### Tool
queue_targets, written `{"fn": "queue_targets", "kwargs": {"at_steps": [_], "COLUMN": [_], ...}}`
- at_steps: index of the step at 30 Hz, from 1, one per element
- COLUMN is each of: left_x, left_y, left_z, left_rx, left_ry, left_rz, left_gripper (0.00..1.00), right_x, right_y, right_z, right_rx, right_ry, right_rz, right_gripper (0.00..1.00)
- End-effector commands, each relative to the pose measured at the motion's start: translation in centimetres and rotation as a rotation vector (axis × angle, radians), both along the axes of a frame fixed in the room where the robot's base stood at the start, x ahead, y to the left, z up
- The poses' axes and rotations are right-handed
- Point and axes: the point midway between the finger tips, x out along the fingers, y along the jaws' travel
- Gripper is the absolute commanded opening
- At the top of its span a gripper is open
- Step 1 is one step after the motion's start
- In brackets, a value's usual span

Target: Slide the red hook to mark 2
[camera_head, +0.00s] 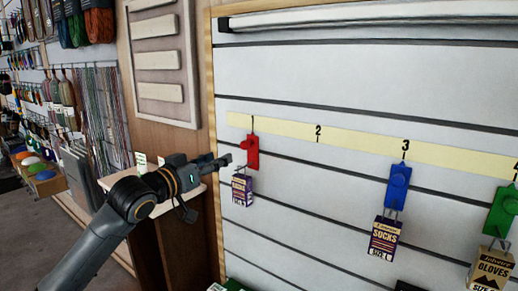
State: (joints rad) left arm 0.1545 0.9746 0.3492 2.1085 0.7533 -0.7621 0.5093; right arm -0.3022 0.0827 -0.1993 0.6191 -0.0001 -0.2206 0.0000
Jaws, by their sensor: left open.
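The red hook (252,151) hangs on the slatted wall under the left part of the yellow number strip (360,142), to the left of mark 2 (318,131). A small purple and white package (242,189) hangs from it. My left gripper (224,160) comes in from the left and is open, with its fingertips just left of the red hook. A small gap shows between them, and nothing is held. My right gripper is not in view.
A blue hook (398,186) with a socks box (384,238) hangs below mark 3. A green hook (501,212) with a gloves box (491,269) hangs near mark 4. The wall below mark 2 is clear.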

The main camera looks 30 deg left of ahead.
Motion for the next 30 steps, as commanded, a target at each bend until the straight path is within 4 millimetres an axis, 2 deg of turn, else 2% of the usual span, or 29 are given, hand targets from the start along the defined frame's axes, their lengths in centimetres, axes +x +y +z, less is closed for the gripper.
{"fn": "queue_targets", "kwargs": {"at_steps": [7, 18, 24, 30], "left_x": [3.5, 10.7, 12.8, 13.4], "left_y": [0.0, -0.3, -0.3, -0.3], "left_z": [0.5, 0.3, 0.1, -0.1], "left_rx": [-0.004, -0.002, -0.001, 0.001], "left_ry": [-0.002, 0.0, 0.0, 0.0], "left_rz": [0.002, 0.001, 0.001, 0.001], "left_gripper": [0.46, 0.46, 0.46, 0.46], "right_x": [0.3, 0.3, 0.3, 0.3], "right_y": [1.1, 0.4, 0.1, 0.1], "right_z": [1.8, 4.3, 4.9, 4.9], "right_rx": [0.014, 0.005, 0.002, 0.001], "right_ry": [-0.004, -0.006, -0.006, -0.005], "right_rz": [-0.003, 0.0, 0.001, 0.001], "right_gripper": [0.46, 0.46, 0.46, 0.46]}}
